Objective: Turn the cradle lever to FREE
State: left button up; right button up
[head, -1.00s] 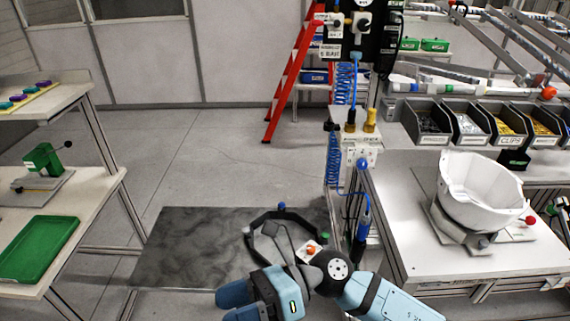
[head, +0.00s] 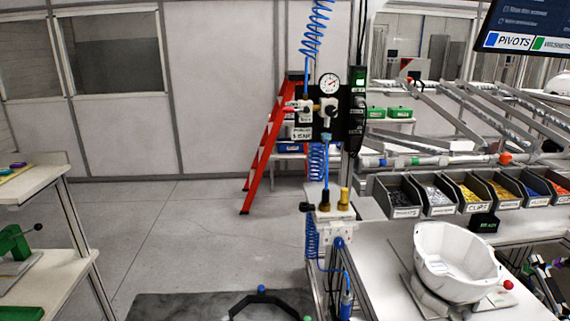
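The white helmet shell (head: 455,262) sits open side up on its cradle at the right, on the light workbench (head: 385,270). A red ball knob (head: 508,285) shows just right of the shell, seemingly the end of the cradle lever. A pale plate (head: 497,299) lies beneath it. The lever's arm and any FREE marking are too small to make out, and the cradle's lower part is cut off by the frame's bottom edge. Neither of my grippers is in view.
Several black parts bins (head: 438,193) line the bench's back. A post with a gauge panel (head: 328,115) and blue hoses stands left of the bench. A dark curved bar (head: 240,305) with coloured knobs is low in the middle. A red ladder (head: 268,150) stands behind; floor at left is clear.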

aim_at(508, 284)
jog(key=z, duration=1.5)
jog(key=l+u, duration=0.1)
jog(key=u, duration=0.6)
jog(key=i+l+u, duration=0.1)
jog(key=l+u, duration=0.95)
jog(key=l, duration=0.35)
jog(key=k+l, duration=0.1)
jog(key=l, duration=0.3)
jog(key=k+l+u, duration=0.15)
jog(key=l, duration=0.75)
jog(key=u, duration=0.05)
